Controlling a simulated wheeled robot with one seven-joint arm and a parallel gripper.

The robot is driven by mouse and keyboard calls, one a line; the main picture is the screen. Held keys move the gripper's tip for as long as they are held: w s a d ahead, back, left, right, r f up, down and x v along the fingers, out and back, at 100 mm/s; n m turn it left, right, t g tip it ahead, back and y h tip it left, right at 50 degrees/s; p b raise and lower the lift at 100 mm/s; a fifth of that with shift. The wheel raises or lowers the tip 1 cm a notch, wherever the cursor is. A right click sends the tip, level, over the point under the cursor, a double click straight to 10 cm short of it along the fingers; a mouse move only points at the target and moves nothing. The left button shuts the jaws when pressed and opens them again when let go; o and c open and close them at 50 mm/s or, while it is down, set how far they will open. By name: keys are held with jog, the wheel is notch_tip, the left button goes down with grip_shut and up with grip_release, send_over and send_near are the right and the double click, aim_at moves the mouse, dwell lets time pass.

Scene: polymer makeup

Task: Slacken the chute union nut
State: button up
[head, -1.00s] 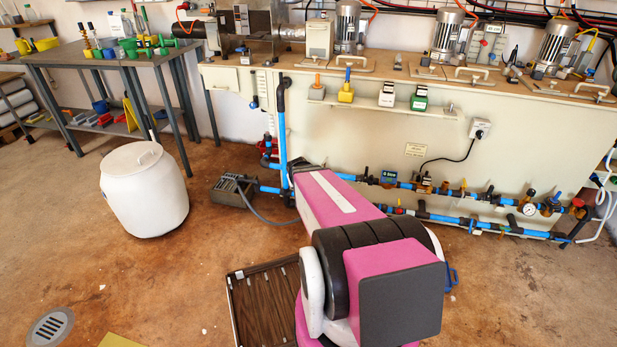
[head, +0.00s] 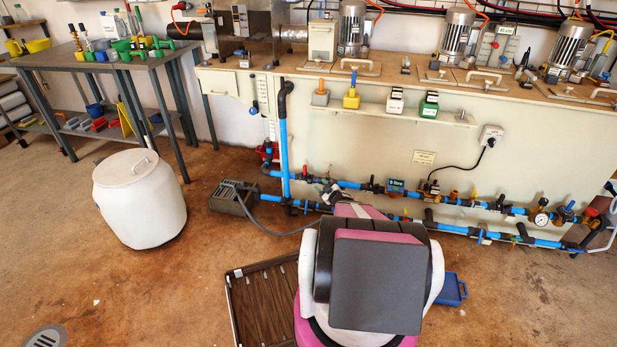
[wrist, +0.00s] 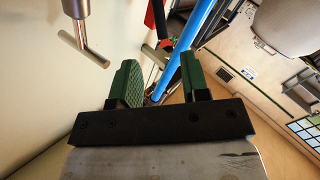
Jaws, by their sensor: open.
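I cannot pick out the chute union nut with certainty in either view. My gripper (wrist: 158,68) is open, with two green ribbed fingers apart and nothing seen between them. Beyond the fingers in the wrist view runs a blue pipe (wrist: 172,58), with a red part (wrist: 160,18) beside it. In the head view, blue pipework (head: 283,150) with valves and fittings runs down and along the front of the cream cabinet (head: 360,140). My arm reaches toward the lower pipes there, and its bulky joint hides part of the floor. The fingers cannot be made out in the head view.
A white drum (head: 140,200) stands on the floor at left, near a grey table (head: 135,65). A grey box (head: 232,197) with a hose sits by the pipes. A dark tray (head: 262,305) and a blue case (head: 452,290) flank my base. Open floor lies at right.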

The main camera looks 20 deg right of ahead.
aim_at(309, 178)
jog(key=x, duration=1)
jog(key=shift+w+a+f, duration=0.1)
jog(key=shift+w+a, duration=0.05)
jog(key=shift+w, duration=0.2)
grip_shut()
